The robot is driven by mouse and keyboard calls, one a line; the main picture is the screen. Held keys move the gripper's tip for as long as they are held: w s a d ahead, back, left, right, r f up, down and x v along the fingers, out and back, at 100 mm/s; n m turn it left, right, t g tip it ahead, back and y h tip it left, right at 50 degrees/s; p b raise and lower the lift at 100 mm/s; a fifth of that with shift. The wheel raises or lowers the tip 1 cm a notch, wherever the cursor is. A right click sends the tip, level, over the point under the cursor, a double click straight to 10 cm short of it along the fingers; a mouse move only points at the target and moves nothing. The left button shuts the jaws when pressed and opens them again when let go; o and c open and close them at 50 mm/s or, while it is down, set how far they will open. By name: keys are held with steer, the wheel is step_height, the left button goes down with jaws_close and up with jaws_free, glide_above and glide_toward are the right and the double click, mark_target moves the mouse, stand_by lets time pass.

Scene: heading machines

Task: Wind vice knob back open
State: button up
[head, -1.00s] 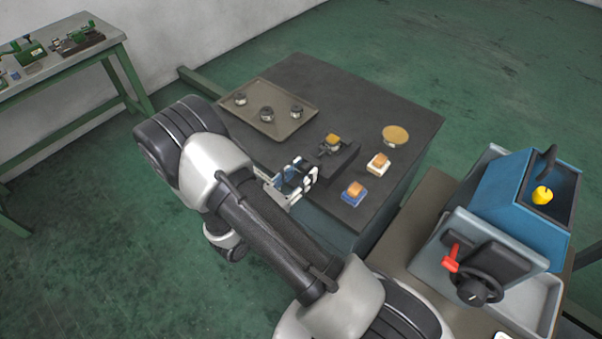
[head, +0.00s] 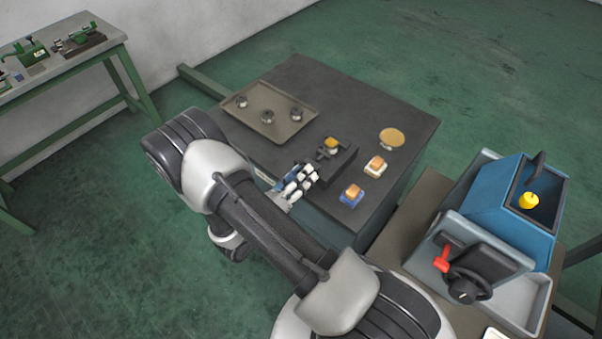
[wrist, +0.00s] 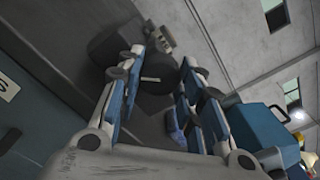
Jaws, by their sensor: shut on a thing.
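The vice (head: 342,160) is a small dark block on the near edge of the dark bench top, with a yellow-orange piece (head: 331,143) on it. My gripper (head: 312,172) is at the vice's near left end, where its knob is. The fingers hide the knob in the head view. In the wrist view a dark round knob (wrist: 155,78) shows between the fingertips of my gripper (wrist: 163,66), and the fingers are shut on it. How far the vice jaws are apart cannot be told.
A tray (head: 262,138) with several round metal parts lies at the back left of the bench. Two small blocks with orange tops (head: 351,195) (head: 375,166) and a round tan disc (head: 392,137) lie right of the vice. A blue machine (head: 510,205) with a handwheel stands at right.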

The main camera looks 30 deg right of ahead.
steer(key=n+p, duration=0.1)
steer(key=n, duration=0.3)
steer(key=shift+n, duration=0.3)
steer(key=n+p, duration=0.1)
steer(key=n, duration=0.3)
steer(key=shift+n, duration=0.3)
steer(key=o, duration=1.1)
steer(key=v, duration=1.2)
steer(key=shift+r, duration=0.1)
